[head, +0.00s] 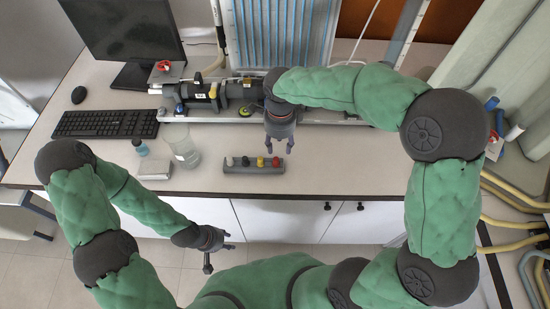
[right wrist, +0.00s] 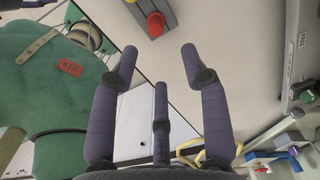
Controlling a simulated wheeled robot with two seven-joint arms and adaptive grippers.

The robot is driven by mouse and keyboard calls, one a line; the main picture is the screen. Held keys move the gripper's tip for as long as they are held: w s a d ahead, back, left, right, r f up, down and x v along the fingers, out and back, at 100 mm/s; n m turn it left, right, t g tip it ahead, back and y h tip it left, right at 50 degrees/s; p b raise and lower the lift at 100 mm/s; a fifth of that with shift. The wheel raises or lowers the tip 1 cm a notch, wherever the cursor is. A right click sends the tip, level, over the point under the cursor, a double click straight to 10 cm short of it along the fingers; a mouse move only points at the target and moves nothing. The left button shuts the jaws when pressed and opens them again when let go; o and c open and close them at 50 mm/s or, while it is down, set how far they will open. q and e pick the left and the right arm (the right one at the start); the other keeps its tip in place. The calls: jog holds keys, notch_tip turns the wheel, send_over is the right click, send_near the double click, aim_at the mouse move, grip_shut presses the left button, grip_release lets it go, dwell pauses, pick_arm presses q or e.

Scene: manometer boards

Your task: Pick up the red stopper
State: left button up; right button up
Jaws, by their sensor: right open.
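The red stopper (head: 276,162) stands at the right end of a small grey rack (head: 240,169) near the front of the bench. In the right wrist view the red stopper (right wrist: 156,24) shows at the top, on the end of the rack (right wrist: 139,12), beyond the fingertips. My right gripper (head: 283,149) is open and empty, with its fingers pointing down over the bench close to the red stopper. Its spread fingers also show in the right wrist view (right wrist: 160,62). My left gripper (head: 219,253) looks open and empty, low in front of the bench.
The rack also holds a yellow stopper (head: 260,161), a dark one (head: 245,160) and a white one (head: 229,160). A glass beaker (head: 183,148) stands to the left. The manometer apparatus (head: 215,97) lies behind. Bench right of the rack is clear.

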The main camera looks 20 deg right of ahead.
aim_at(276, 159)
notch_tip(276, 159, down, 4)
jog(key=shift+w+r, duration=0.1)
jog(key=shift+r, duration=0.1)
jog(key=shift+a+f+b, duration=0.2)
jog(key=shift+f+b, duration=0.2)
jog(key=shift+f, duration=0.2)
jog(key=f, duration=0.2)
jog(key=f+b, duration=0.1)
jog(key=f, duration=0.1)
jog(key=shift+a+f, duration=0.1)
jog(key=shift+a, duration=0.2)
jog(key=c, duration=0.9)
